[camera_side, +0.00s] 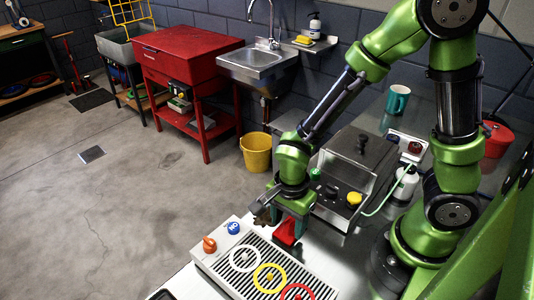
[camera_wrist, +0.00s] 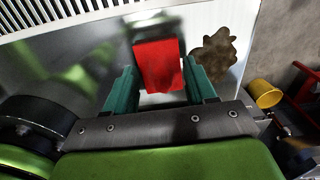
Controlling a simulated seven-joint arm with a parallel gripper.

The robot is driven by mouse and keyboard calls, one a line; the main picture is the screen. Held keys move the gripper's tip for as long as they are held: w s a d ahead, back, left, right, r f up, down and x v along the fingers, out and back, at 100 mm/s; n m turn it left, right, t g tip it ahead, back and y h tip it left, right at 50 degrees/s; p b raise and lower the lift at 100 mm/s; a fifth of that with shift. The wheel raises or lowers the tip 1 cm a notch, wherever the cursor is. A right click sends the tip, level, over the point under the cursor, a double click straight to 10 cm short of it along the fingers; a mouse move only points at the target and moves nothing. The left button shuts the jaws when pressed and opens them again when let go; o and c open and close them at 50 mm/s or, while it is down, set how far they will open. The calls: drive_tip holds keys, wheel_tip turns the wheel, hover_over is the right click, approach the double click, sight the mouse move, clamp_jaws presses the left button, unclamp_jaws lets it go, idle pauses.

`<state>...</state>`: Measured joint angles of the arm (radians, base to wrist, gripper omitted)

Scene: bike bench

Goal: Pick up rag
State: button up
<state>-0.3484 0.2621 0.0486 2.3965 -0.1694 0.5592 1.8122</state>
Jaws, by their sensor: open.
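In the wrist view my gripper (camera_wrist: 160,82) is open, one finger on each side of the red piece. I cannot tell whether the fingers touch it.
A brown, irregular patch or lump (camera_wrist: 213,55) lies right of the red piece. The grate (camera_side: 245,262) with coloured rings is in front. A steel box (camera_side: 355,165) with knobs stands behind. A yellow bucket (camera_side: 256,153) is on the floor beyond the bench.

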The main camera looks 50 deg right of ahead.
clamp_jaws()
